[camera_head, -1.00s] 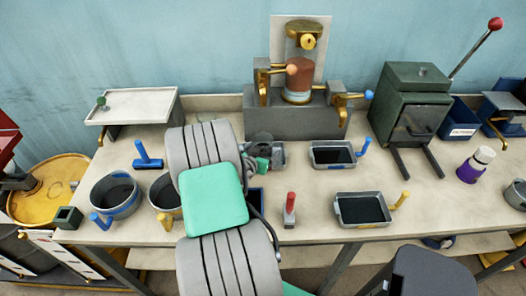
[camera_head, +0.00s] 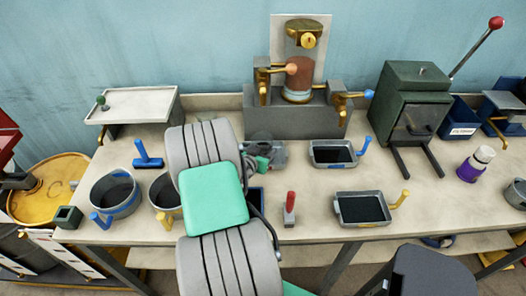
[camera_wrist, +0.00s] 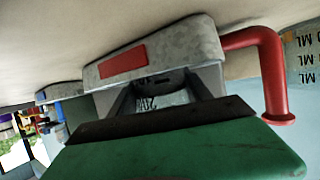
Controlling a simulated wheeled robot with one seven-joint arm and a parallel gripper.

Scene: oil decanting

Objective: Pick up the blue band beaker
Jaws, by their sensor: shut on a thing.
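My gripper (camera_head: 264,160) is mostly behind my arm in the head view. In the wrist view its dark fingers (camera_wrist: 165,98) are shut on a grey metal vessel with a red band (camera_wrist: 123,62) and a red bent handle (camera_wrist: 270,70). The band I see on it is red, not blue. A round grey pot with a blue handle (camera_head: 116,196) stands at the left of the table. A grey tray with a blue handle (camera_head: 333,153) stands right of my gripper. A vessel with blue on it (camera_wrist: 62,92) shows behind the held one in the wrist view.
A pot with a yellow handle (camera_head: 163,190) is partly hidden by my arm. A yellow-handled tray (camera_head: 362,209) and a red-handled tool (camera_head: 290,209) are at the front. A press stand (camera_head: 297,120) and a green box machine (camera_head: 412,105) stand at the back.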

